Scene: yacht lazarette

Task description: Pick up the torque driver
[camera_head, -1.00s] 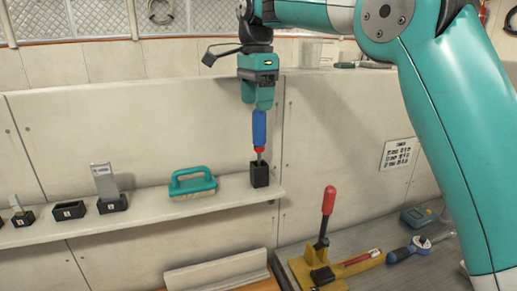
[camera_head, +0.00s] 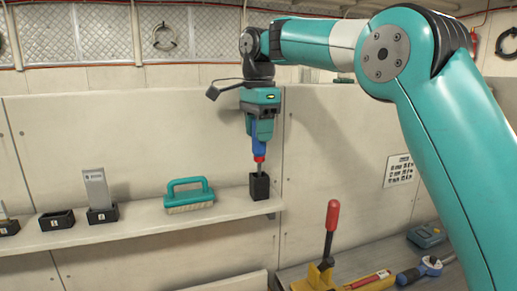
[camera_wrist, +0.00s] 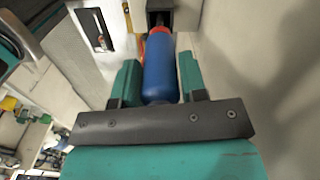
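The torque driver has a blue handle (camera_head: 258,145) and a red collar. It stands upright with its shaft in a black holder (camera_head: 260,187) at the right end of the shelf. My gripper (camera_head: 261,130) points down over it, with its fingers around the handle. In the wrist view my gripper (camera_wrist: 160,85) has a teal finger on each side of the blue handle (camera_wrist: 160,70), very close to it. I cannot tell whether the fingers press on it. The holder (camera_wrist: 160,8) shows at the top there.
On the shelf (camera_head: 150,222), left of the driver, stand a teal-handled brush (camera_head: 190,195), a grey block in a holder (camera_head: 98,192) and a small black tray (camera_head: 57,219).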

